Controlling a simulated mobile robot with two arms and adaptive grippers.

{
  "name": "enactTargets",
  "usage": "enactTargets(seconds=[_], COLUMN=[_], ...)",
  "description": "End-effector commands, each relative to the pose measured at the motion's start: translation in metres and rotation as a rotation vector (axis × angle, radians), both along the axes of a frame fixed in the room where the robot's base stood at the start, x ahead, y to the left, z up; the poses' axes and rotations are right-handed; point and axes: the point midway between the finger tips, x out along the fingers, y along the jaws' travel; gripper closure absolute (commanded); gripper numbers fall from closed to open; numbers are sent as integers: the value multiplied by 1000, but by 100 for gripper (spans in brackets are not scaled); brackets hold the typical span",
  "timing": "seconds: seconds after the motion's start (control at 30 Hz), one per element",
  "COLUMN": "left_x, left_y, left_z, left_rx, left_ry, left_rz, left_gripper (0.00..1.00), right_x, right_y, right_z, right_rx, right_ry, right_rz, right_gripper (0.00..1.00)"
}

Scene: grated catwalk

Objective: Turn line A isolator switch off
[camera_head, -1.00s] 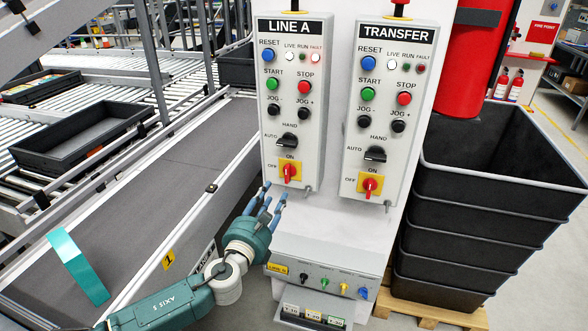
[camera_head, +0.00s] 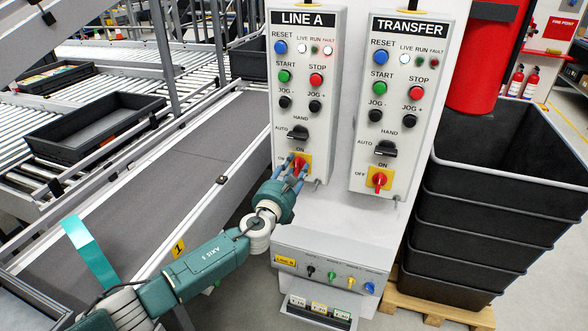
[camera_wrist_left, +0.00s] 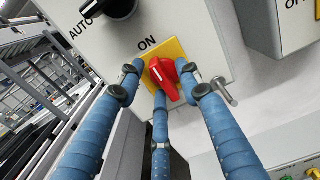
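The line A isolator switch (camera_head: 299,162) is a red knob on a yellow plate at the bottom of the LINE A panel (camera_head: 300,45). In the left wrist view the red knob (camera_wrist_left: 164,74) stands close to upright, its upper end toward the ON label. My left gripper (camera_head: 292,174) is at the switch, its blue fingers spread around the knob. In the wrist view one finger is left of the knob, one right and one below; whether any touches is unclear. The fingers partly cover the plate in the head view. My right gripper is not in view.
The TRANSFER panel (camera_head: 405,50) with its own red isolator (camera_head: 379,179) is close on the right. A black selector (camera_head: 298,132) is just above the line A switch. A small metal latch (camera_wrist_left: 222,92) sticks out beside it. A conveyor (camera_head: 165,190) runs at left; stacked black crates (camera_head: 500,215) stand right.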

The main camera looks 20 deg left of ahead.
Motion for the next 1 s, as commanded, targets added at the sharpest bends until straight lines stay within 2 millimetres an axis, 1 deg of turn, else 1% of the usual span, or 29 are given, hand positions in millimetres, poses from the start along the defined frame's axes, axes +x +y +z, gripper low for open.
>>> enactTargets(seconds=[0.03, 0.07, 0.1, 0.17, 0.2, 0.23, 0.47, 0.67, 0.87, 1.0], left_x=[0, 0, 0, 0, 0, 0, 0, 0, 0, -1], left_y=[0, 0, 0, 0, 0, 0, 0, 1, 1, 2], left_z=[0, 0, 0, 0, 0, 0, 0, -1, -3, -4], left_rx=[0, 0, 0, 0, 0, 0, -5, -55, -179, -301], left_ry=[0, 0, 0, 0, 0, 0, 0, 2, 6, 10], left_rz=[0, 0, 0, 0, 0, 0, 0, 1, 0, 1], left_gripper=[65, 69, 77, 88, 96, 100, 100, 100, 100, 100], right_x=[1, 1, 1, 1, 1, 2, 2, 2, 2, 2], right_y=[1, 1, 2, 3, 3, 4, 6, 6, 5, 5], right_z=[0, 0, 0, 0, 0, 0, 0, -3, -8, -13], right_rx=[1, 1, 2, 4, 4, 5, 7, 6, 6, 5], right_ry=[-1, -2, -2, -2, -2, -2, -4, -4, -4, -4], right_rz=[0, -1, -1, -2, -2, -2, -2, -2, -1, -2], right_gripper=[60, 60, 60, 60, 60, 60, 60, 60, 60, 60])
